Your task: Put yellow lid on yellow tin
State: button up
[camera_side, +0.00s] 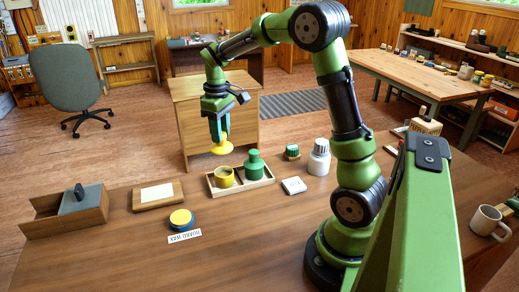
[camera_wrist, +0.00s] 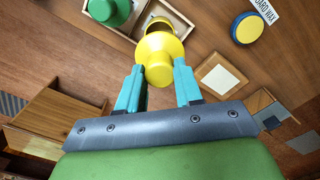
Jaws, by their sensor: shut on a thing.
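My gripper (camera_side: 221,142) is shut on the yellow lid (camera_side: 222,149) and holds it in the air above the tray. In the wrist view the lid (camera_wrist: 160,60) sits between the two teal fingertips (camera_wrist: 159,83). The yellow tin (camera_side: 222,178) stands in the left part of the wooden tray (camera_side: 236,189), open at the top. In the wrist view the tin (camera_wrist: 160,22) shows just beyond the lid, partly hidden by it. The lid is apart from the tin, above it.
A green lidded tin (camera_side: 254,166) stands beside the yellow tin in the tray.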

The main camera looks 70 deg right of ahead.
aim_at(222, 150)
jog(key=shift+f, duration=3.45)
jog(key=shift+f, duration=0.8)
dwell(0.3)
jog(key=o, duration=1.7)
jog(key=shift+o, duration=0.2)
jog(key=shift+r, duration=3.5)
